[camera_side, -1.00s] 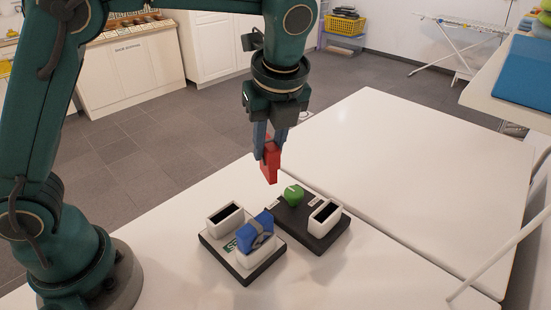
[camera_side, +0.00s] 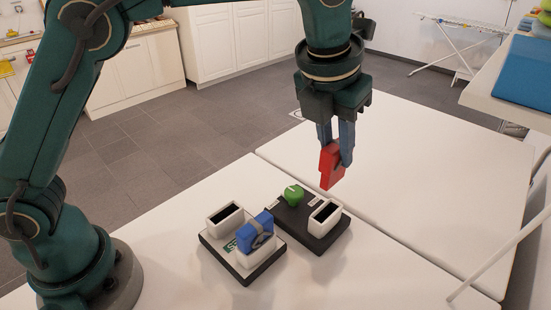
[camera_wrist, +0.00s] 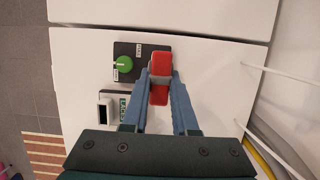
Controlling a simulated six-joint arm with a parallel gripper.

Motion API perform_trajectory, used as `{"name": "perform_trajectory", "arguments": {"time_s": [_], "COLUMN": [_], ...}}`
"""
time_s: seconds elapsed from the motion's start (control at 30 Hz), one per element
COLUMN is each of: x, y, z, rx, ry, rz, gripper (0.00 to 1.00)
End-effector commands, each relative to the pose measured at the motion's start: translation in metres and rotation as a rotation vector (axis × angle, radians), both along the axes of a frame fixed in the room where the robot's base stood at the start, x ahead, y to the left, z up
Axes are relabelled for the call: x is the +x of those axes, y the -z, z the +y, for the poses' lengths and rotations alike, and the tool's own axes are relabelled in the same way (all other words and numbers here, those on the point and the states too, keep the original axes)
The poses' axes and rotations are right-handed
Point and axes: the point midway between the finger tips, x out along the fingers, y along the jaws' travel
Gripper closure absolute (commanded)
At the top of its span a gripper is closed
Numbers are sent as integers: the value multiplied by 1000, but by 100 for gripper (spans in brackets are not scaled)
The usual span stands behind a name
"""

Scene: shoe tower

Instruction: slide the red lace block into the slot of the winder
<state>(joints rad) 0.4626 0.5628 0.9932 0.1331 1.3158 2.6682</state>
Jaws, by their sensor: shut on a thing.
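My gripper (camera_side: 335,158) is shut on the red lace block (camera_side: 330,170) and holds it in the air, slightly tilted in the side view. The block also shows between my fingers in the wrist view (camera_wrist: 160,66). Below it on the table is a dark base (camera_side: 294,218) with a green knob (camera_side: 293,194) and a white box with a dark slot (camera_side: 325,212), likely the winder. The block is above this box and apart from it. In the wrist view the block and fingers hide the box; the green knob (camera_wrist: 124,64) shows to the left.
Beside it is a second base (camera_side: 246,273) with a white slotted box (camera_side: 224,219) and a blue block with a grey part (camera_side: 256,232). The white table (camera_side: 420,165) is clear to the right. A shelf (camera_side: 500,105) and a white rail stand at the right.

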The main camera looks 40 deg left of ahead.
Motion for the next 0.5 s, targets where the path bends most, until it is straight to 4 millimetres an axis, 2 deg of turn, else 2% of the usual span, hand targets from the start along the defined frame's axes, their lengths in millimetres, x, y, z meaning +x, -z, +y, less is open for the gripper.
{"name": "perform_trajectory", "arguments": {"time_s": [0.27, 0.5], "x": [0, 0], "y": [2, 20], "z": [0, 1], "rx": [1, 2], "ry": [-1, -2], "rz": [-4, -2], "gripper": [100, 100]}}
